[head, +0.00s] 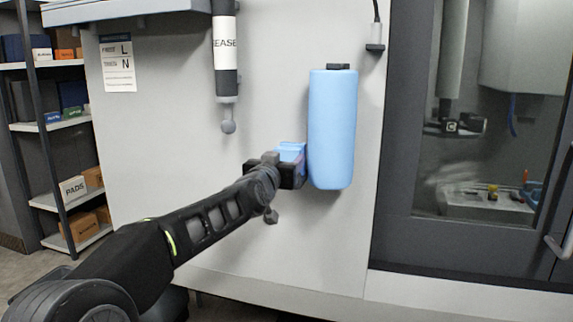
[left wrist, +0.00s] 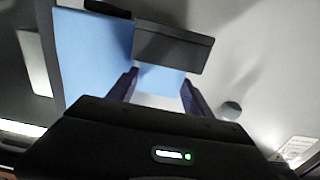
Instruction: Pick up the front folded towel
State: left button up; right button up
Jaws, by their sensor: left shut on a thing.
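My left gripper (head: 287,168) is at the pale machine wall, just left of a tall light blue rounded body (head: 332,130) that hangs upright there. It is shut on a small light blue piece, which I take for the folded towel (head: 292,149). In the left wrist view the towel (left wrist: 163,79) shows between the two dark fingers, partly covered by a dark grey block. Most of the towel is hidden by the gripper in the head view. I cannot tell whether it touches the tall blue body. My right gripper is not in view.
A machine door with a window (head: 490,110) stands at the right. Shelves with boxes (head: 60,125) are at the far left. The wall below my gripper is clear.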

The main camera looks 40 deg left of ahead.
pick_arm(q)
jog(key=shift+s+r, duration=0.2)
jog(key=shift+r, duration=0.3)
notch_tip(320, 180, up, 6)
jog(key=p, duration=0.5)
jog(key=b+v, duration=0.4)
jog(key=v, duration=1.5)
jog(key=shift+s+d+b, duration=0.25)
jog(key=shift+b, duration=0.15)
jog(key=shift+f, duration=0.1)
